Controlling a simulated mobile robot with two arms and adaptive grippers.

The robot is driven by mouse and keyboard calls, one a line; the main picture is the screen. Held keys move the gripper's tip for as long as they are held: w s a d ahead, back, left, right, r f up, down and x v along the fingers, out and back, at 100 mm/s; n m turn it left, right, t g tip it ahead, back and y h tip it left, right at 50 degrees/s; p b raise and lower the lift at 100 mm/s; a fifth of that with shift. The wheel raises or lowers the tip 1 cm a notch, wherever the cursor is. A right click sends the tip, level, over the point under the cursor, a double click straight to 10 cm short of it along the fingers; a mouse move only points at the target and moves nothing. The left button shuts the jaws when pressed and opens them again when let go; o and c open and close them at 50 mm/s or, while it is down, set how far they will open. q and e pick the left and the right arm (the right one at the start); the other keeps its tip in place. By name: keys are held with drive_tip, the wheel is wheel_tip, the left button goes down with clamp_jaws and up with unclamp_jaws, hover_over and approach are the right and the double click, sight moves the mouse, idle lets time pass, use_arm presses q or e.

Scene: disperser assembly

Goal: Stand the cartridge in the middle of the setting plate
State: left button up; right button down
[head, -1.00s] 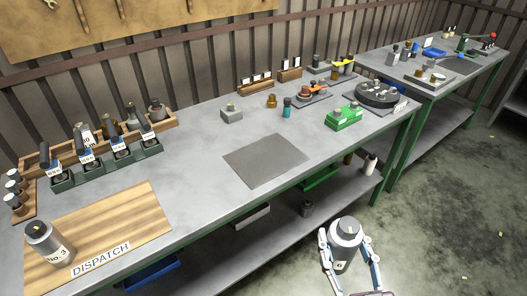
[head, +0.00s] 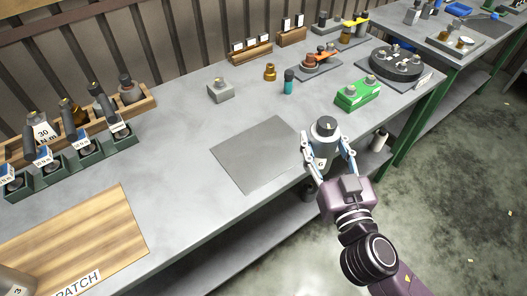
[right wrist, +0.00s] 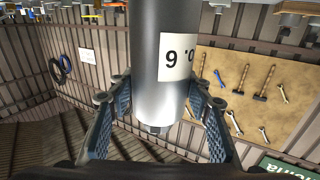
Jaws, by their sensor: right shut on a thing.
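The cartridge (head: 325,138) is a grey cylinder with a dark top and a white label with a 6. My right gripper (head: 328,156) is shut on it and holds it roughly upright in the head view, near the front edge of the bench. In the right wrist view the cartridge (right wrist: 160,60) stands between the two blue-padded fingers, its label facing the camera. The setting plate (head: 258,152), a flat dark grey sheet, lies bare on the bench left of the cartridge in the head view. My left gripper is out of view.
A green block (head: 357,95) and a teal bottle (head: 288,82) stand behind the cartridge. A grey block (head: 220,91) sits behind the plate. A wooden dispatch board (head: 80,240) and a green rack (head: 85,160) lie to the left. Bench around the plate is clear.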

drive_tip(key=w+a+r+n+g+y+b, duration=0.4)
drive_tip(key=w+a+r+y, duration=0.4)
drive_tip(key=w+a+r, duration=0.4)
drive_tip(key=shift+n+t, duration=0.4)
drive_tip(key=shift+n, duration=0.3)
drive_tip(key=shift+w+a+f+b, duration=0.1)
drive_tip(key=shift+a+f+b, duration=0.15)
drive_tip(key=shift+f, duration=3.15)
drive_tip(key=shift+w+a+f+b, duration=0.1)
drive_tip(key=shift+f+b, duration=0.2)
drive_tip(key=shift+f, duration=3.15)
drive_tip(key=shift+w+a+f+b, duration=0.1)
drive_tip(key=shift+a+f+b, duration=0.15)
drive_tip(key=shift+f, duration=3.15)
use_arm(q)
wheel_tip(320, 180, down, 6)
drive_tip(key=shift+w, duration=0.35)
use_arm(e)
drive_tip(key=c, duration=1.4)
unclamp_jaws()
drive_tip(key=shift+d+f, duration=0.1)
drive_tip(key=shift+f, duration=0.25)
drive_tip(key=o, duration=0.4)
drive_tip(key=shift+s, duration=0.1)
